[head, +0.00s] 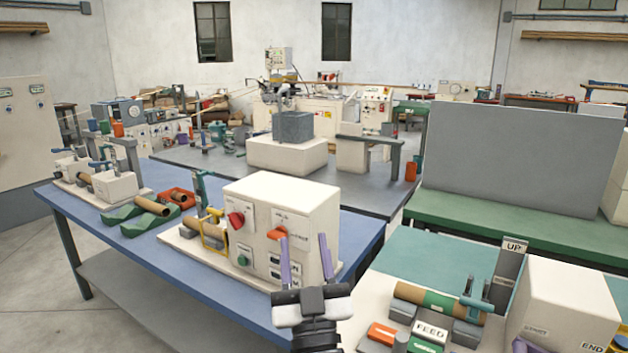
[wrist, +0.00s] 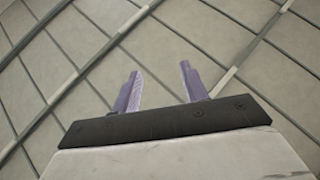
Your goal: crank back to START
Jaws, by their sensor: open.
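The winder with the START and END marks (head: 565,305) is a cream box on the green-topped bench at the lower right. START is at the left of its front face and END at the right. A small purple part (head: 524,345) shows at the bottom edge below START; whether it is the crank's handle I cannot tell. The rest of the crank is hidden below the frame. My gripper (head: 305,240) is open and empty, well left of this winder. In the wrist view, my gripper (wrist: 159,72) has only floor beyond it.
A brown tube with a green band (head: 440,299) lies beside the winder, near the FEED block (head: 430,331) and UP post (head: 510,265). The blue table (head: 110,225) bears a control box (head: 285,220) behind my gripper. A grey panel (head: 520,155) stands behind the winder.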

